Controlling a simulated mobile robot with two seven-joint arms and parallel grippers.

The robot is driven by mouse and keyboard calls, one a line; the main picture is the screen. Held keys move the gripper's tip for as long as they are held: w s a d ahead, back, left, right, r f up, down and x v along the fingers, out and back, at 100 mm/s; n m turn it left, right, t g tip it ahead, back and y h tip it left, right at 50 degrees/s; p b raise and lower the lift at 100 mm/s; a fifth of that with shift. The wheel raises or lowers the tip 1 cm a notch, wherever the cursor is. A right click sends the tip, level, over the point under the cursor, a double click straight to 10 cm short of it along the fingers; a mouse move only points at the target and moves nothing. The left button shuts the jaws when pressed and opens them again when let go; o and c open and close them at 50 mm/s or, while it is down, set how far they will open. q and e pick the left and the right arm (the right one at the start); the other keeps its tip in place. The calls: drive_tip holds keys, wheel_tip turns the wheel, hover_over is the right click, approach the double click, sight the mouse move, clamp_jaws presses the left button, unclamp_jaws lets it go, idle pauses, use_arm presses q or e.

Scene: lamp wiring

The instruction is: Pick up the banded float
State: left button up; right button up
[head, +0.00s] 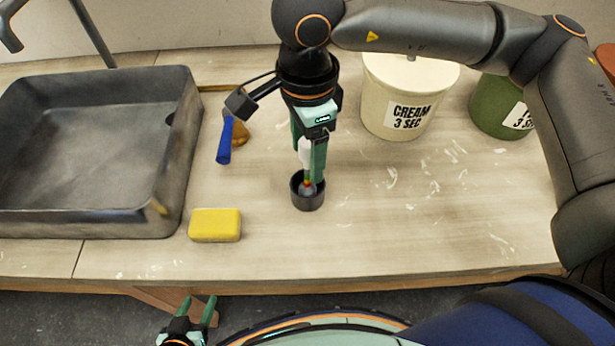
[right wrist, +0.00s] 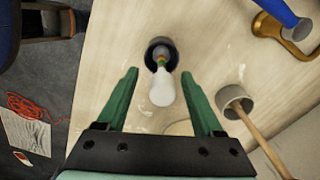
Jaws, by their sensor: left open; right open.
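The banded float stands in a small dark cup (head: 307,202), with a white upper body and red, yellow and green bands lower down (head: 307,181). In the right wrist view the float (right wrist: 162,90) rises from the dark cup (right wrist: 152,62) toward the camera. My right gripper (head: 308,168) points down over the cup, open. In its wrist view the fingers (right wrist: 159,76) stand on either side of the float, with gaps showing. In the head view they partly hide the float. My left gripper (head: 197,308) is open and empty, low in front of the table.
A yellow sponge (head: 215,225) lies left of the cup, near the grey sink (head: 95,190). A blue-handled brass tool (head: 225,140) lies behind. Cream (head: 395,75) and green (head: 500,105) buckets stand at back right. A wooden-handled grey cup (right wrist: 234,98) shows in the wrist view. The table's right front is clear.

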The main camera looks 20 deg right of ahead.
sight(308, 186)
drive_tip(key=f, duration=0.5)
drive_tip(key=shift+w+d+p, duration=0.1)
drive_tip(key=shift+w+p, duration=0.1)
drive_tip(key=shift+p, duration=0.2)
drive_tip(key=shift+r, duration=0.1)
clamp_jaws()
